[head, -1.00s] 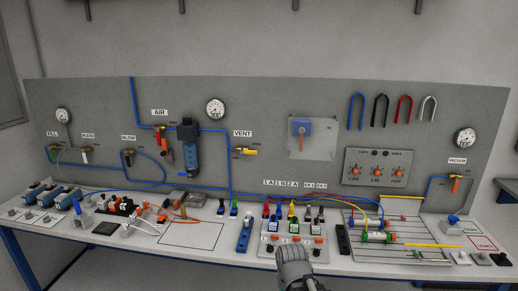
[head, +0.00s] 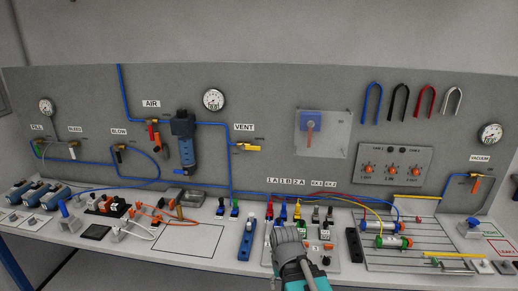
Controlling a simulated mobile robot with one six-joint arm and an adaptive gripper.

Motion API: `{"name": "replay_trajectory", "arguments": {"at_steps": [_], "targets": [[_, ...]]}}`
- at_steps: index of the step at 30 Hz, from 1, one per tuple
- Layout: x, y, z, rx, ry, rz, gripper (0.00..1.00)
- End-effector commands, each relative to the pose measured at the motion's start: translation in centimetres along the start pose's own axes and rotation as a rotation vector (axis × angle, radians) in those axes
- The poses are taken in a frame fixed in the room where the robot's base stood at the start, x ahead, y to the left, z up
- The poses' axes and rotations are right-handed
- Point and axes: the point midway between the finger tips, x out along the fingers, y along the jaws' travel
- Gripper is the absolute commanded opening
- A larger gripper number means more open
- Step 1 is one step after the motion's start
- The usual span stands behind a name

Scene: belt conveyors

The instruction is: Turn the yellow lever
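A yellow lever (head: 252,149) sits on a small brass valve just below the VENT label (head: 243,127) on the grey panel. It lies about level and points right. A blue tube runs down past its left side. A grey and teal part of my own arm (head: 290,250) rises from the bottom edge in front of the bench, below and right of the lever and apart from it. My gripper's fingers do not show in the head view.
A blue filter unit (head: 186,140) hangs left of the lever, and a gauge (head: 214,100) sits above left. A clear-covered box with a red handle (head: 310,127) is to the right. Connectors and switches crowd the bench below. The panel just right of the lever is bare.

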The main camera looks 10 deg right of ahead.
Motion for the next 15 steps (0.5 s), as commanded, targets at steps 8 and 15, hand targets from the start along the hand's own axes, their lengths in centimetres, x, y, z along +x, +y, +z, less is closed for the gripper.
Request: {"name": "replay_trajectory", "arguments": {"at_steps": [8, 15], "targets": [[0.0, 0.0, 0.0, 0.0, 0.001, 0.001, 0.63], [-0.4, 0.4, -1.6, -0.011, 0.045, 0.062, 0.63]]}}
